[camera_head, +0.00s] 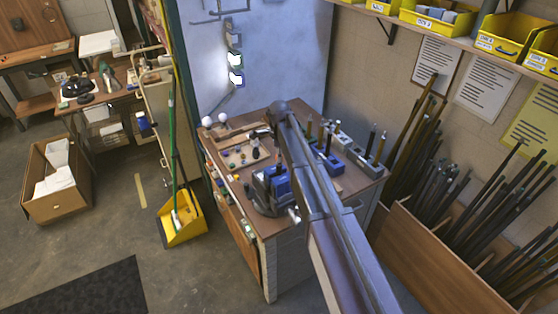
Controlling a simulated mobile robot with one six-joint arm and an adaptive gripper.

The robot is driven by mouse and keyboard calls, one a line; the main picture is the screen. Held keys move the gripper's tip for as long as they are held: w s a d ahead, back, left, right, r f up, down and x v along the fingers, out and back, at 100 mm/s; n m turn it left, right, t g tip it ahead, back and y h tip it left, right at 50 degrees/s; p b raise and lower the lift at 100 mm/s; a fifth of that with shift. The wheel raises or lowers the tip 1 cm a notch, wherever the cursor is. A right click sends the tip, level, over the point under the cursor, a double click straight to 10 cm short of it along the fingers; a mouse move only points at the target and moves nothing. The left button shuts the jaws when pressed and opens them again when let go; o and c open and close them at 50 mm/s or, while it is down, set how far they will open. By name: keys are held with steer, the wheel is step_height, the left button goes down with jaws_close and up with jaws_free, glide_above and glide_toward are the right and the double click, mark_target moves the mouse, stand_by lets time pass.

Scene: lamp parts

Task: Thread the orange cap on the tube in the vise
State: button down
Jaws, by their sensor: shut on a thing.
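A blue vise (282,187) with a dark base stands near the front of the workbench, just left of my arm. Dark shapes crowd around the vise, and I cannot make out the tube in it. My arm (320,205) reaches up from the bottom right across the bench, with its rounded dark joint above the back of the bench. The end of my arm and my gripper are not discernible; they appear hidden behind the arm links. I cannot pick out the orange cap.
The workbench (298,237) carries a wooden tray (238,158) with small coloured parts on the left and blue and grey holders (328,165) with upright rods on the right. A yellow dustpan (182,226) stands left of it. Wooden bins (440,262) of long rods stand right.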

steer(key=m, duration=0.4)
steer(key=shift+m, duration=1.4)
steer(key=shift+m, duration=1)
steer(key=shift+c, duration=1.4)
jaws_free()
steer(key=shift+w, duration=0.1)
